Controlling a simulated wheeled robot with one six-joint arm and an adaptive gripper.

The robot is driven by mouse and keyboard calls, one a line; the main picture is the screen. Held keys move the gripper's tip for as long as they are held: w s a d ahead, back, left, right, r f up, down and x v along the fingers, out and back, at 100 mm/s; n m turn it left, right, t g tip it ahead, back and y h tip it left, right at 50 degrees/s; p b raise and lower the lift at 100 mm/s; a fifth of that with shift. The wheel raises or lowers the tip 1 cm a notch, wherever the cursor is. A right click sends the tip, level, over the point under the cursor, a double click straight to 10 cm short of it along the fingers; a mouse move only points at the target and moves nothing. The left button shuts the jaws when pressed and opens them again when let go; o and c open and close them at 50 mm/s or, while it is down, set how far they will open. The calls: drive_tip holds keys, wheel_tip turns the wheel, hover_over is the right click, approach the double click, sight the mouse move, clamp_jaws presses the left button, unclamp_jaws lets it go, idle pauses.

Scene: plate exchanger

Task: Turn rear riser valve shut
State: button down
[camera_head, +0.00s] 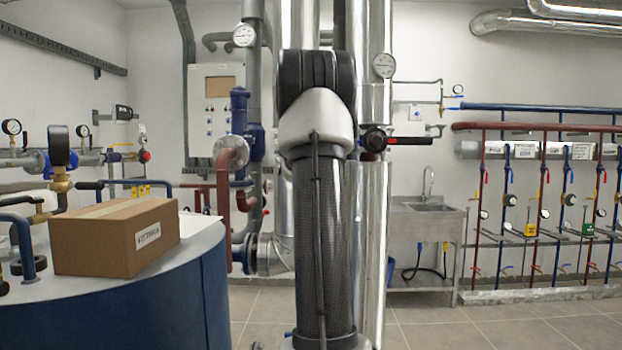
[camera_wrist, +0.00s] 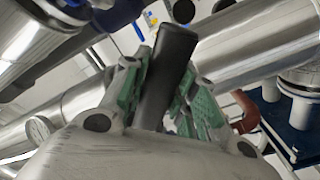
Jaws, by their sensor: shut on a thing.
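In the wrist view, my gripper (camera_wrist: 160,100) has its green-padded fingers closed on both sides of a dark bar-shaped handle (camera_wrist: 168,70). The handle stands up between them, slightly tilted. Its valve body is hidden, so I cannot tell how far it is turned. In the head view my arm stands in the centre in front of the tall silver risers (camera_head: 376,230), and my gripper is hidden behind it. I cannot tell if this is the held handle's valve.
A blue tank (camera_head: 120,310) with a cardboard box (camera_head: 118,238) on top stands at the left. A control cabinet (camera_head: 216,110) and a sink (camera_head: 432,208) are behind. Red and blue manifold pipes line the right wall. Floor (camera_head: 500,330) is open at the front right.

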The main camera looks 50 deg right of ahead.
drive_tip(key=s+r+n, duration=0.1)
drive_tip(key=r+n, duration=0.1)
drive_tip(key=d+r+n, duration=0.1)
drive_tip(key=r+n, duration=0.1)
drive_tip(key=s+d+r+n, duration=0.1)
drive_tip(key=r+n, duration=0.1)
drive_tip(key=shift+s+d+r, duration=0.1)
drive_tip(key=shift+s+r, duration=0.2)
drive_tip(key=shift+r, duration=0.05)
drive_tip(key=shift+s+d+r+n, duration=0.1)
drive_tip(key=shift+r+n, duration=1.2)
drive_tip(key=shift+r, duration=0.3)
drive_tip(key=c, duration=1.1)
unclamp_jaws()
drive_tip(key=v, duration=1.2)
